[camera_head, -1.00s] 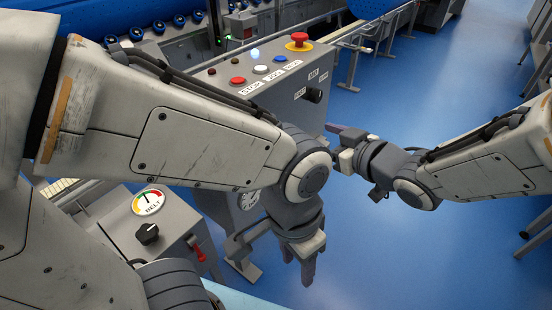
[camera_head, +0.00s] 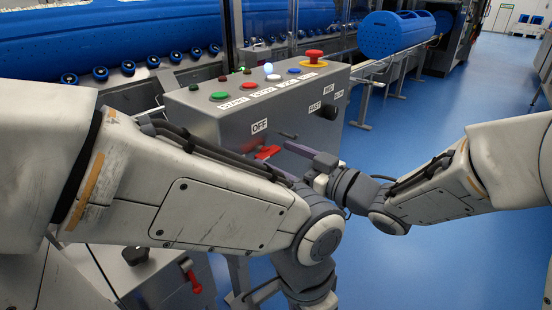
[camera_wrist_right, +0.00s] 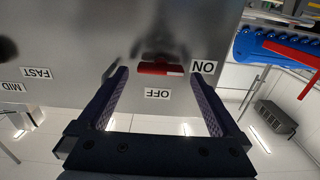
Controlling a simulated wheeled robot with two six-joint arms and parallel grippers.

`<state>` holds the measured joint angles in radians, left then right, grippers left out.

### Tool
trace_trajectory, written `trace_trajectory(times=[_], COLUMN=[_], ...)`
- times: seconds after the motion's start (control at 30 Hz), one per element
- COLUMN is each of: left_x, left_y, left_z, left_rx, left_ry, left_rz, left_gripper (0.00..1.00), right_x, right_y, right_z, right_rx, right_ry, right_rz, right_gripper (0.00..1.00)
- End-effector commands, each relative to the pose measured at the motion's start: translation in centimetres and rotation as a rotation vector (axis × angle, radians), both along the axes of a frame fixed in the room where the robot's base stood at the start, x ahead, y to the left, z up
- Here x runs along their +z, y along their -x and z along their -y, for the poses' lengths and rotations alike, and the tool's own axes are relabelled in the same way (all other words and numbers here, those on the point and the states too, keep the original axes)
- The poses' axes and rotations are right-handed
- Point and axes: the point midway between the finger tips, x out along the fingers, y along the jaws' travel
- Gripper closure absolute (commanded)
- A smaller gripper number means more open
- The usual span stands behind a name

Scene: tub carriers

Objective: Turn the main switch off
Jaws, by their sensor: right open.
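The main switch is a red handle (camera_head: 267,152) on the front face of the grey control box, under an OFF label (camera_head: 259,126). In the right wrist view, which is upside down, the handle (camera_wrist_right: 158,69) lies level, its pale end towards the ON label (camera_wrist_right: 203,67); the OFF label (camera_wrist_right: 157,93) is also clear there. My right gripper (camera_head: 304,160) is open and empty, its fingers pointing at the panel. In the wrist view the handle lies beyond and between the fingertips, apparently untouched. My left gripper (camera_head: 312,292) hangs at the bottom edge, fingers cut off.
The control box top (camera_head: 250,88) carries coloured buttons and a red emergency knob (camera_head: 314,57). A black selector knob (camera_head: 329,111) is right of the switch. A lower box with another red lever (camera_head: 193,280) stands at bottom left. Blue floor (camera_head: 425,115) at right is open.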

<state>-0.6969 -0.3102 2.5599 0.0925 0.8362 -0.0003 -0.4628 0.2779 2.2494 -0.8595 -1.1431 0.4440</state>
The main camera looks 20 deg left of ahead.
Motion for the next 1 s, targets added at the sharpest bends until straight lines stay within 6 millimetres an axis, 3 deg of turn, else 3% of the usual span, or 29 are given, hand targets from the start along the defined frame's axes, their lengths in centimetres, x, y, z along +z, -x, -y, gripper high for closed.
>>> trace_trajectory(times=[0.17,0.47,0.5,0.7,1.0], left_x=[-0.4,-0.4,-0.4,-0.4,0.4], left_y=[0.0,0.0,0.0,0.0,0.0], left_z=[0.0,0.0,0.0,0.0,0.0], left_rx=[0.000,0.000,0.000,0.000,0.000], left_ry=[0.000,0.000,0.000,0.000,0.000], left_rz=[0.000,0.000,0.000,0.000,0.000], left_gripper=[0.50,0.50,0.50,0.50,0.50], right_x=[0.0,0.0,0.0,0.0,0.2], right_y=[-0.6,-0.7,-0.7,-0.7,-0.8], right_z=[-1.6,-1.8,-1.8,-1.8,-1.7], right_rx=[0.001,-0.001,-0.001,-0.002,-0.004], right_ry=[-0.001,0.000,0.000,0.000,-0.012], right_rz=[0.001,0.000,0.000,0.000,-0.040], right_gripper=[0.00,0.00,0.08,0.79,0.79])
